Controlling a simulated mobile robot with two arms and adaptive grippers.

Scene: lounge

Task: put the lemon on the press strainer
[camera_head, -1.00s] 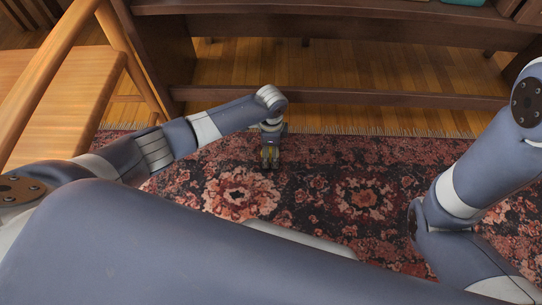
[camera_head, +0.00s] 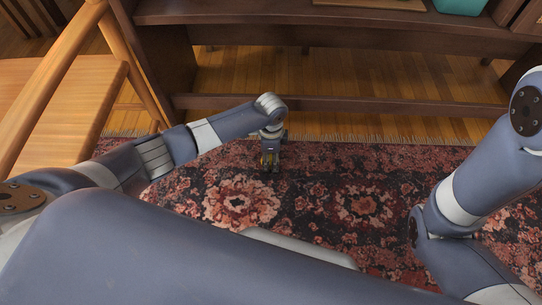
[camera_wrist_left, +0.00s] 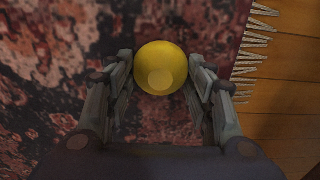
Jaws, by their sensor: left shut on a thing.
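A yellow lemon (camera_wrist_left: 160,68) shows in the left wrist view, held between the fingers of my left gripper (camera_wrist_left: 160,80). The fingers touch it on both sides. In the head view my left gripper (camera_head: 270,163) points down above the patterned rug, and the lemon is mostly hidden between its fingers. How high it hangs above the rug I cannot tell for sure. My right arm shows at the right edge of the head view, but its gripper is out of frame. I see no press strainer in either view.
A dark wooden shelf unit (camera_head: 330,102) stands ahead, with a teal object (camera_head: 461,6) and a flat light item (camera_head: 370,3) on its upper board. A wooden chair (camera_head: 70,90) is at the left. The red and dark rug (camera_head: 330,200) is clear.

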